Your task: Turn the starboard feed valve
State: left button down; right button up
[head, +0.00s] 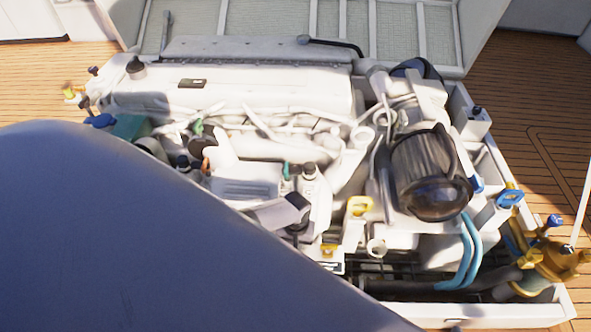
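At the right end of the engine hatch is a brass valve assembly (548,262) with a small blue handle (549,222) on top. Another blue handle with yellow (510,196) sits just behind and to the left of it. At the far left end, more blue-handled fittings (99,120) with yellow parts show beside the engine. I cannot tell from labels which one is the starboard feed valve. Neither of my grippers is in view. A large smooth blue-grey shape, apparently my own arm, covers the lower left and hides the near left part of the hatch.
The white engine (230,95) fills the hatch. A dark cylindrical filter (425,165) and light-blue hoses (470,250) stand left of the brass valve. The raised hatch lid (395,35) stands behind. Wooden deck (530,105) lies clear at right.

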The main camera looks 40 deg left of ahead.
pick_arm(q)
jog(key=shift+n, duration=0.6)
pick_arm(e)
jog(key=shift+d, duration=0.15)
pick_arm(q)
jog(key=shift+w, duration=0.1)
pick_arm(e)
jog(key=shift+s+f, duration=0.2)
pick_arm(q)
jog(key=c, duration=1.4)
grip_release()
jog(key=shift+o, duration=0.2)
